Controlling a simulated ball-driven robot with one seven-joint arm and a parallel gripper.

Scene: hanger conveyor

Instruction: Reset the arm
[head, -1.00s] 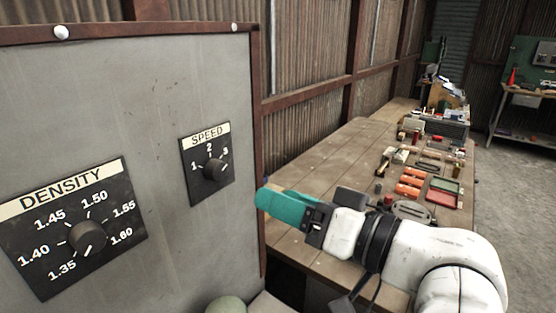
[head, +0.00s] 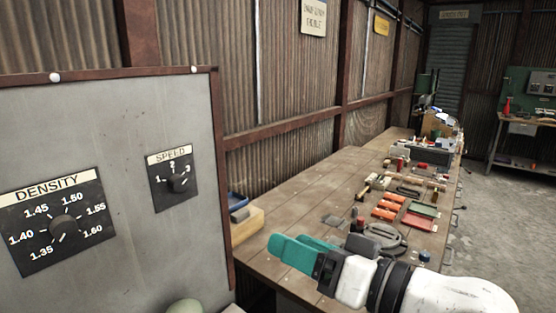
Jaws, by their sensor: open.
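My gripper (head: 278,252) has teal fingers and shows at the bottom centre of the head view, with my white and black arm reaching in from the lower right. Its fingers point left, in front of the near end of the wooden workbench, and a gap shows between them. Nothing is seen between the fingers. The grey control panel (head: 150,110) stands to the left, apart from the gripper. It carries a density dial (head: 65,226) and a speed dial (head: 176,183).
The wooden workbench (head: 290,190) runs back along a corrugated wall, with orange boxes (head: 388,208), a red tray (head: 417,222) and several tools on it. A wooden box (head: 246,224) sits at its near left end. Open concrete floor (head: 500,215) lies to the right.

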